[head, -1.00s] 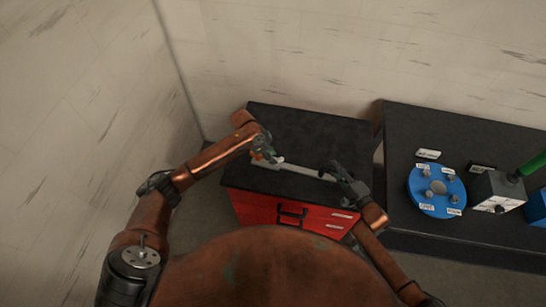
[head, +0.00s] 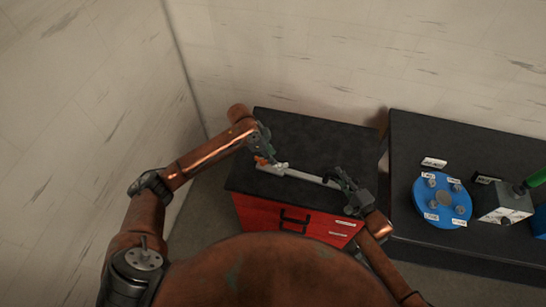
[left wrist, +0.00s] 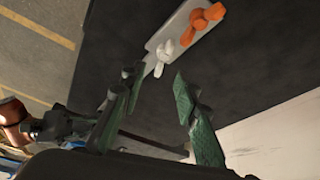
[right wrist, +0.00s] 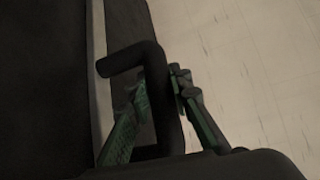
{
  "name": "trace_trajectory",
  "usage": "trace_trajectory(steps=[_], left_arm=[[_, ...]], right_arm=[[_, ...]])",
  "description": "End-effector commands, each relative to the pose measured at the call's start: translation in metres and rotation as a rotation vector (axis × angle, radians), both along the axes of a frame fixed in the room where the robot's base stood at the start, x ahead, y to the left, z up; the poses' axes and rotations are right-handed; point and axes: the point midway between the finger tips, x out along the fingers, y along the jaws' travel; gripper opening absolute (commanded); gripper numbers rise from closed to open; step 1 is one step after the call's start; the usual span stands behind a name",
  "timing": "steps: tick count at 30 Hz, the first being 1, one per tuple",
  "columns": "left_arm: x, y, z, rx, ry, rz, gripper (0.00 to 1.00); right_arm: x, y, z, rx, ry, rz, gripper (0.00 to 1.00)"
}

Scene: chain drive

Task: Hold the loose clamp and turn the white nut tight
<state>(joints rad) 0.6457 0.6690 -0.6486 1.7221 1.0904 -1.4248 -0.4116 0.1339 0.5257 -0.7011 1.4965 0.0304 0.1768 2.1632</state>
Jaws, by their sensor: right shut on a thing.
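The clamp is a long pale grey bar (head: 310,177) lying on the black top of a red cabinet. At its left end sit an orange wing nut (head: 262,160) and the white nut (head: 281,166). The left wrist view shows the white nut (left wrist: 165,50) and the orange nut (left wrist: 203,15) on the pale plate. My left gripper (left wrist: 154,74) is open and empty, its fingers apart just short of the white nut. My right gripper (right wrist: 160,88) is shut on the clamp's bent black end (right wrist: 150,60), at the right of the bar. The contact is partly in shadow.
The cabinet top (head: 325,133) is clear behind the clamp. A darker bench at the right holds a blue round plate (head: 425,210) with labelled posts and a grey box (head: 503,201) with a green handle. Walls stand behind and at the left.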

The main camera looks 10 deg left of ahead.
Motion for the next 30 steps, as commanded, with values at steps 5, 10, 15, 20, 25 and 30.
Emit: trace_trajectory(steps=[5,10,15,20,25,30], left_arm=[[-0.002,0.004,0.012,0.001,-0.002,0.001,0.29],[-0.005,0.008,0.022,-0.001,-0.001,0.000,0.29],[-0.007,0.011,0.032,0.001,-0.002,0.000,0.29],[-0.010,0.014,0.043,-0.001,-0.001,0.000,0.29],[-0.012,0.017,0.052,0.001,-0.002,0.001,0.29],[-0.013,0.019,0.055,0.000,-0.001,0.000,0.29]], right_arm=[[-0.001,0.001,0.000,0.001,0.001,0.001,0.00],[-0.001,0.001,-0.001,0.001,0.001,0.001,0.00],[-0.001,0.001,-0.001,0.000,0.001,0.001,0.00],[-0.001,0.001,-0.001,0.000,0.001,0.001,0.00],[-0.001,0.001,-0.001,0.000,0.001,0.001,0.00],[-0.001,0.001,-0.001,0.000,0.001,0.001,0.00]])
